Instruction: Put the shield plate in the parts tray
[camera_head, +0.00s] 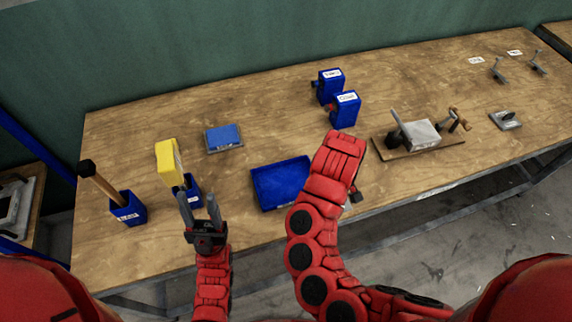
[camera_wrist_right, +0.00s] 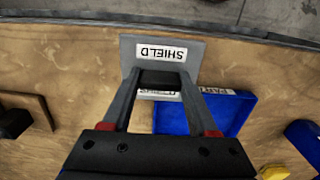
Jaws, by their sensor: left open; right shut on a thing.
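The grey shield plate (camera_wrist_right: 161,53), with a white SHIELD label, is between the fingertips of my right gripper (camera_wrist_right: 160,80) in the right wrist view. My right gripper is shut on it. In the head view my right forearm hides most of that gripper and the plate. The blue parts tray (camera_head: 280,184) lies on the table, left of my right forearm. In the right wrist view the tray (camera_wrist_right: 228,112) shows beyond the fingers, partly covered by them, and the plate is over bare wood beside it. My left gripper (camera_head: 199,204) is open and empty, left of the tray.
A yellow block (camera_head: 169,163) in a blue holder stands near my left gripper, with a hammer-like tool in another blue holder (camera_head: 128,209) farther left. Two blue boxes (camera_head: 345,109) stand behind my right forearm. A board with a clamp fixture (camera_head: 420,135) lies to the right.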

